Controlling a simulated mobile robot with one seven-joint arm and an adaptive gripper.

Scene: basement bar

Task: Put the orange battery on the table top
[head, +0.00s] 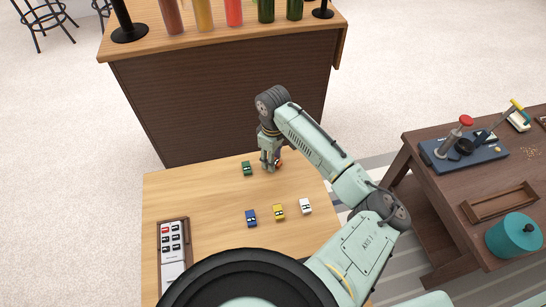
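An orange item, probably the orange battery (280,162), shows as a small patch at the right side of my gripper (271,167). Most of it is hidden behind the fingers. My gripper points down at the far part of the light wooden table top (200,194). I cannot tell whether the fingers are closed on the orange item, or whether it touches the table. A green battery (247,168) lies just left of my gripper. Blue (251,218), yellow (279,212) and white (305,206) batteries lie in a row nearer to me.
A grey device with red and black buttons (172,257) lies at the table's left. A dark wooden bar (220,105) with colourful bottles stands behind. A darker table (427,147) on the right holds coffee tools, a wooden tray (500,202) and a teal canister (514,236).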

